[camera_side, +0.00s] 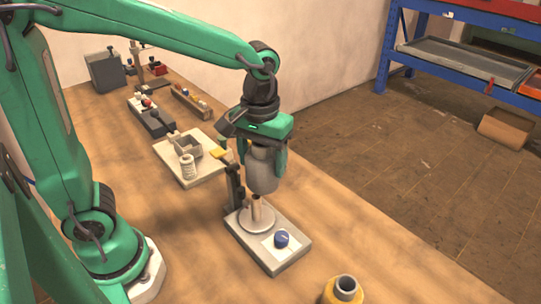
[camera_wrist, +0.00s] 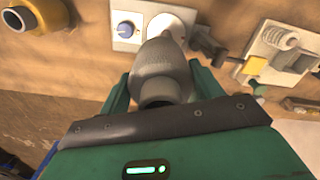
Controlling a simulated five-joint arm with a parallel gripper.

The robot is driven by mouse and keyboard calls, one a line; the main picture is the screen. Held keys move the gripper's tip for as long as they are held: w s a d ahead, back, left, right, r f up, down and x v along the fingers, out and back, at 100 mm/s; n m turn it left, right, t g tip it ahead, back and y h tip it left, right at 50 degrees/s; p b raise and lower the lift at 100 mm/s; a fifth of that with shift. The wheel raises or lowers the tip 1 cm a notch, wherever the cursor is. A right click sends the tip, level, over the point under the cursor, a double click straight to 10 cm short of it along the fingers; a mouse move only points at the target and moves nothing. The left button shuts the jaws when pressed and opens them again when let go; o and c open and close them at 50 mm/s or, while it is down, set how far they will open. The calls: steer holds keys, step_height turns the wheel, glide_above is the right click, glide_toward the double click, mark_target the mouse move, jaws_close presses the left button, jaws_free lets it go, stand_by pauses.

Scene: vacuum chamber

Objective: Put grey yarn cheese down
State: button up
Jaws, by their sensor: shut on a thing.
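My gripper (camera_side: 265,160) is shut on the grey yarn cheese (camera_side: 262,172), a tapered grey package held between the two green fingers. In the wrist view the yarn cheese (camera_wrist: 160,72) sits between my gripper's fingers (camera_wrist: 155,85). In the side view it hangs upright over a grey device with a round plate (camera_side: 257,219) and a short upright post (camera_side: 256,203). The post's top is close to the yarn cheese's lower end; I cannot tell whether they touch. The device's base (camera_side: 270,262) carries a blue knob (camera_side: 281,239) on a white panel.
A yellow-and-grey spool (camera_side: 343,290) stands at the table's front. Bare wood lies right of the device.

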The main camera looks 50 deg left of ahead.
steer(key=w+d+f, duration=0.3)
steer(key=w+d, duration=0.6)
steer(key=d, duration=0.1)
steer(key=shift+d+f, duration=0.15)
steer(key=shift+d, duration=0.1)
steer(key=shift+w+a+f, duration=1.3)
steer(key=shift+a+f, duration=0.15)
steer(key=shift+f, duration=0.4)
steer(key=shift+w+a+f, duration=1.35)
steer(key=shift+a+f, duration=0.1)
steer(key=shift+f, duration=0.35)
steer(key=shift+w+a+f, duration=1.3)
steer(key=shift+a+f, duration=0.15)
steer(key=shift+f, duration=0.4)
steer(key=shift+f, duration=0.15)
steer(key=o, duration=1)
steer(key=shift+o, duration=0.2)
step_height(320, 180, up, 12)
steer(key=shift+r, duration=0.2)
